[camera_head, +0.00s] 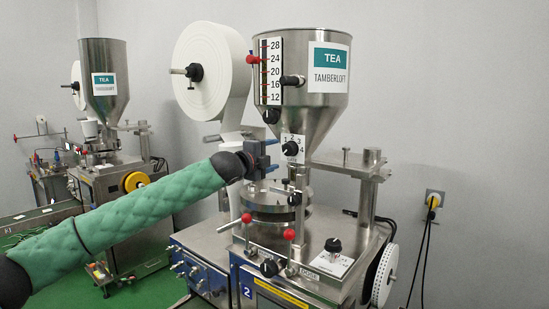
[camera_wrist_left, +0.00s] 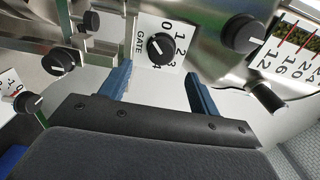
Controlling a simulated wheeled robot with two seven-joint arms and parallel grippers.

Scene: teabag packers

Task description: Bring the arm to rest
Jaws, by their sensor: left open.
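My left arm, in a green quilted sleeve, reaches in from the left in the head view. My left gripper (camera_head: 266,160) is at the front of the tea machine, just left of the black GATE knob (camera_head: 291,148). In the left wrist view the two blue fingers of my left gripper (camera_wrist_left: 158,72) are apart, with nothing between them. My right gripper is not in view.
The steel hopper (camera_head: 309,100) with its level scale rises above my gripper. A white paper roll (camera_head: 213,75) is behind it. Red-knobbed levers (camera_head: 290,234) and a dial panel (camera_head: 333,257) are below. A second machine (camera_head: 109,160) stands at the left.

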